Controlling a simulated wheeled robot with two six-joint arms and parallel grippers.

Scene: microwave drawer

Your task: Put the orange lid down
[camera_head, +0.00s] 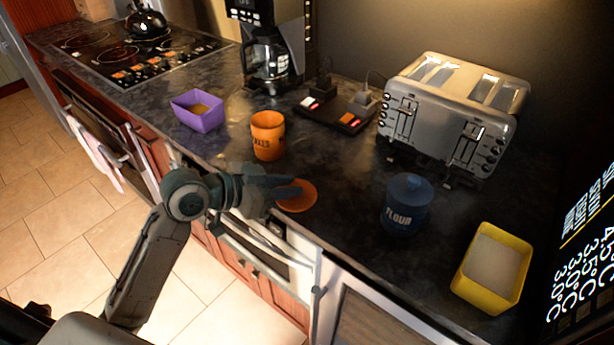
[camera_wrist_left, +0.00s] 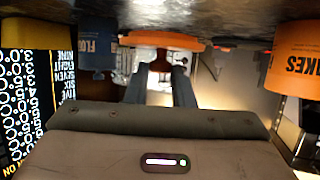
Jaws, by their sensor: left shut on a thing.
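The orange lid (camera_head: 303,200) is a flat disc near the counter's front edge in the head view. My left gripper (camera_head: 292,191) is shut on it. In the left wrist view, which looks upside down, the lid (camera_wrist_left: 160,40) shows between the two fingertips, close to the counter surface. I cannot tell whether it touches the counter. The orange canister (camera_head: 267,136) stands upright and open behind and left of the lid; it also shows in the left wrist view (camera_wrist_left: 297,62). My right gripper is not in view.
A blue flour canister (camera_head: 405,207) and a yellow container (camera_head: 518,262) stand to the right. A purple container (camera_head: 198,110) is at the left. A toaster (camera_head: 455,105) and a power strip (camera_head: 338,116) are behind. The dark counter (camera_head: 335,175) between lid and flour canister is clear.

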